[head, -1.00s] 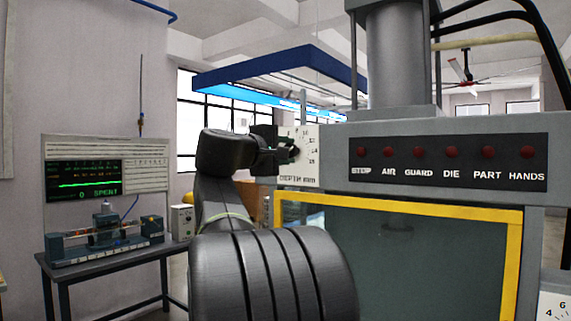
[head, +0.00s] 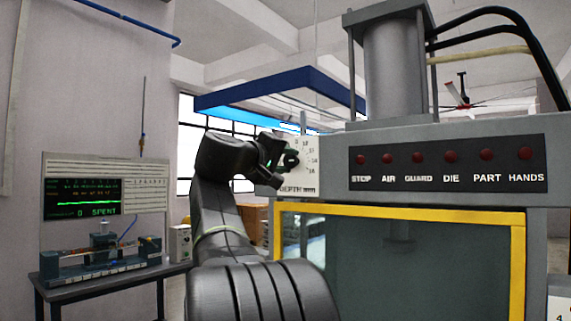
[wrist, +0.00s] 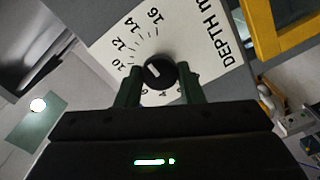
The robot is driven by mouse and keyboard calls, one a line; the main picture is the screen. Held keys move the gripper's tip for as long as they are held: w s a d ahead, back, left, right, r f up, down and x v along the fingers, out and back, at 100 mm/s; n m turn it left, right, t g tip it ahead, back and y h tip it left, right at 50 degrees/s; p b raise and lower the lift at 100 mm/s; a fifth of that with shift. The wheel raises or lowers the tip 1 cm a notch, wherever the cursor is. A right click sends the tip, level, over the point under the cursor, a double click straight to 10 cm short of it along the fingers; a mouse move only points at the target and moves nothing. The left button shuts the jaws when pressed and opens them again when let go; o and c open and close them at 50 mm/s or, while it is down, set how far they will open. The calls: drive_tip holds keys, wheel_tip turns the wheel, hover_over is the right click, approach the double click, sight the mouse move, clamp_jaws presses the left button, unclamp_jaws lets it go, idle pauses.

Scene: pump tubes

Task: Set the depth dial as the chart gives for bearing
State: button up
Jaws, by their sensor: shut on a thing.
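The depth dial is a black round knob (wrist: 160,72) on a white plate (wrist: 207,36) marked "DEPTH" with a numbered scale; 10, 12, 14 and 16 are readable in the wrist view. My gripper (wrist: 158,86) is shut on the knob, one green finger at each side. A pale pointer mark on the knob slants toward the upper left, roughly toward the 10 to 12 side; the exact value cannot be told. In the head view the plate (head: 312,172) shows behind my gripper (head: 283,160). No chart for bearing is readable in these frames.
The press carries a black lamp panel (head: 447,164) with several dark red lamps. Below it is a yellow-framed guard window (head: 400,262). At left a bench (head: 110,284) holds a small machine, with a lit screen (head: 82,198) reading "0 SPENT" behind it.

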drive_tip(key=shift+f, duration=0.1)
drive_tip(key=o, duration=0.9)
drive_tip(key=shift+o, duration=0.2)
drive_tip(key=b+v, duration=0.1)
drive_tip(key=v, duration=1.3)
drive_tip(key=shift+b, duration=0.3)
drive_tip(key=shift+w+d, duration=0.1)
drive_tip(key=shift+w, duration=0.05)
drive_tip(key=p+x, duration=0.1)
drive_tip(key=x, duration=1.2)
drive_tip(key=shift+w+d+p, duration=0.2)
drive_tip(key=shift+w+p, duration=0.05)
drive_tip(key=shift+p, duration=0.05)
